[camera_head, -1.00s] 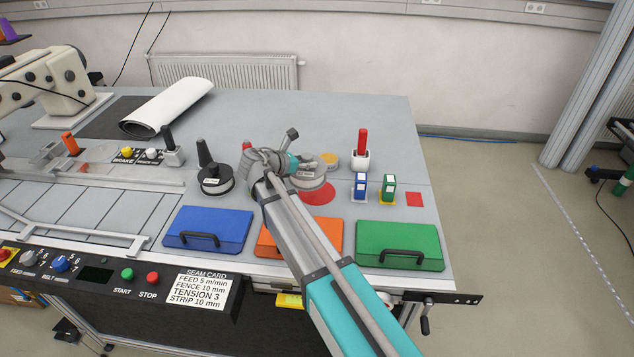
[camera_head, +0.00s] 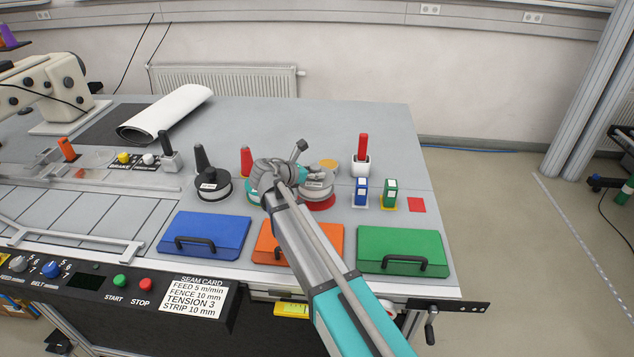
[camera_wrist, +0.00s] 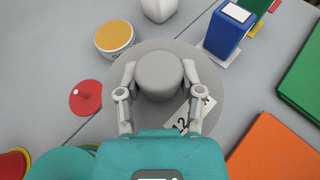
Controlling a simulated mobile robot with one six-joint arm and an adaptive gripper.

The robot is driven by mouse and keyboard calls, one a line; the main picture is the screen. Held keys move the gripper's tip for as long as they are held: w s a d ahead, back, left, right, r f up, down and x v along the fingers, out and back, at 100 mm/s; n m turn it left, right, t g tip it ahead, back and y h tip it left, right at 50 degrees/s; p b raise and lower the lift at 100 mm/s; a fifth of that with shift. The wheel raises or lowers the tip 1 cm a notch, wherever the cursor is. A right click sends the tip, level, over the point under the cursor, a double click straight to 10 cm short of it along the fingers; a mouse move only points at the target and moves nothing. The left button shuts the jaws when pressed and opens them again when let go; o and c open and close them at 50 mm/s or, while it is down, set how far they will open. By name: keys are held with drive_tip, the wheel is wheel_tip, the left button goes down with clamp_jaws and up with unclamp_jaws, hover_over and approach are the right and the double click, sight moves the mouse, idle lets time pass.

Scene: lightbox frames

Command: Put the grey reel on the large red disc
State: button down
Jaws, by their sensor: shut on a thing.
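The grey reel (camera_head: 320,189) is a wide, flat grey disc with a round hub and a white label. In the wrist view, my gripper (camera_wrist: 160,76) is shut on the hub of the reel (camera_wrist: 226,92), with one finger on each side. In the head view, the large red disc (camera_head: 322,207) shows only as a thin rim at the reel's front edge. The reel covers the rest of it. I cannot tell whether the reel touches the disc or hangs just above it. The red disc is hidden in the wrist view.
A yellow-topped reel (camera_wrist: 114,36), a white holder with a red peg (camera_head: 361,165), and blue (camera_head: 361,191) and green boxes (camera_head: 389,193) stand close around. A teal reel (camera_head: 253,194) and a black reel (camera_head: 212,188) are left. Coloured lidded cases lie in front.

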sight(313, 180)
drive_tip(key=shift+w+d+f+b, duration=0.2)
drive_tip(key=shift+f+b, duration=0.1)
drive_tip(key=shift+f, duration=0.15)
drive_tip(key=shift+f+b, duration=1.4)
drive_tip(key=shift+f, duration=0.05)
drive_tip(key=shift+c, duration=1.2)
unclamp_jaws()
drive_tip(key=shift+r, duration=0.1)
drive_tip(key=shift+s+a+r+p, duration=0.3)
drive_tip(key=shift+s+a+p, duration=0.05)
drive_tip(key=shift+s+a, duration=0.1)
drive_tip(key=p+v, duration=0.4)
drive_tip(key=v, duration=0.6)
drive_tip(key=shift+s+a, duration=0.2)
drive_tip(key=shift+s, duration=0.05)
